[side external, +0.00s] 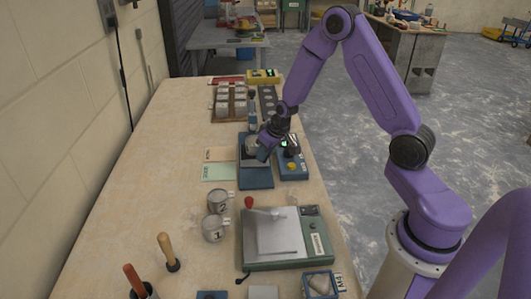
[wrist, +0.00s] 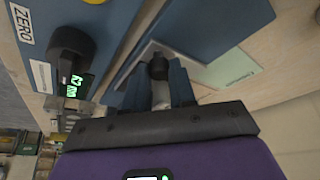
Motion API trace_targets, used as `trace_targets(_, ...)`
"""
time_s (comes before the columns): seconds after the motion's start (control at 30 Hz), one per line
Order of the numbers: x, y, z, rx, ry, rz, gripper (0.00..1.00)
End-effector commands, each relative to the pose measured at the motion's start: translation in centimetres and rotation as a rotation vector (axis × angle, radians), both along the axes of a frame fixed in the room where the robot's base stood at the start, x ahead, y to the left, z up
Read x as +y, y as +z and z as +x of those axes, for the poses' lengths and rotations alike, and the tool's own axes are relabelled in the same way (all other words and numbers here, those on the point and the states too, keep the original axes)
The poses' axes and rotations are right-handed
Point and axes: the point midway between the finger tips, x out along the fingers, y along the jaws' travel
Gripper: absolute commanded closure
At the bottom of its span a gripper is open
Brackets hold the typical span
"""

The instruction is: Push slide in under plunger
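The blue-based instrument (side external: 256,178) stands in the middle of the bench, with an upright blue column (side external: 252,118) behind my gripper. My gripper (side external: 263,152) is low over this instrument, pointing down. In the wrist view, a round black knob (wrist: 158,67) sits between the two fingertips and appears to fill the gap. A pale grey plate edge (wrist: 140,56), apparently part of the slide, shows beside the knob. The instrument's blue surface (wrist: 205,22) lies beyond. My gripper and wrist hide much of the slide, and I cannot make out the plunger's tip.
A blue scale (side external: 292,166) with a yellow button is close on the right. Green and tan cards (side external: 219,172) lie left. Two numbered metal mugs (side external: 215,228) and a green-based device (side external: 285,262) stand nearer the camera. A mould tray (side external: 229,102) is behind.

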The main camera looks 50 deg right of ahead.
Motion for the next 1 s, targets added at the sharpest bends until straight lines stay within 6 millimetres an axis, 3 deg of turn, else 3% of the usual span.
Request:
trace_targets(0.03,0.0,0.0,0.0,0.0,0.0,0.0,0.93)
trace_targets(0.07,0.0,0.0,0.0,0.0,0.0,0.0,1.0)
trace_targets(0.27,-0.2,0.0,0.2,0.0,0.0,0.0,1.0)
trace_targets(0.63,-2.7,0.0,2.8,-0.001,-0.001,0.0,1.0)
trace_targets(0.97,-3.1,0.1,3.1,-0.006,-0.002,-0.001,1.0)
trace_targets(1.0,-3.1,0.1,3.1,-0.007,-0.003,-0.001,0.72)
